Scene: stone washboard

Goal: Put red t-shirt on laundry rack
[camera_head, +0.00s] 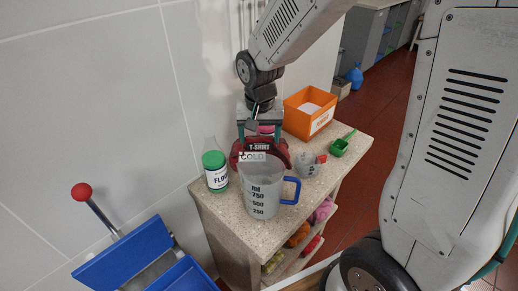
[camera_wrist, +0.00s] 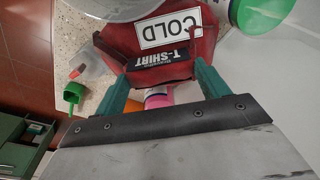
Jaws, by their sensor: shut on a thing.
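The red t-shirt (camera_head: 277,157) is a dark red bundle with a black "T-SHIRT" label and a white "COLD" tag. In the head view it is at the back of the stone counter (camera_head: 240,205), behind the measuring jug. My gripper (camera_head: 260,140) points down and is shut on it. In the wrist view the red t-shirt (camera_wrist: 120,45) lies between the green fingers of my gripper (camera_wrist: 160,85). I cannot tell whether it touches the counter. No laundry rack can be made out.
A clear measuring jug (camera_head: 262,195) with a blue handle stands just in front of the t-shirt. A green-capped bottle (camera_head: 215,171) is left of it. A small cup (camera_head: 306,165), green scoop (camera_head: 342,146) and orange box (camera_head: 310,112) are right. A wall closes the left side.

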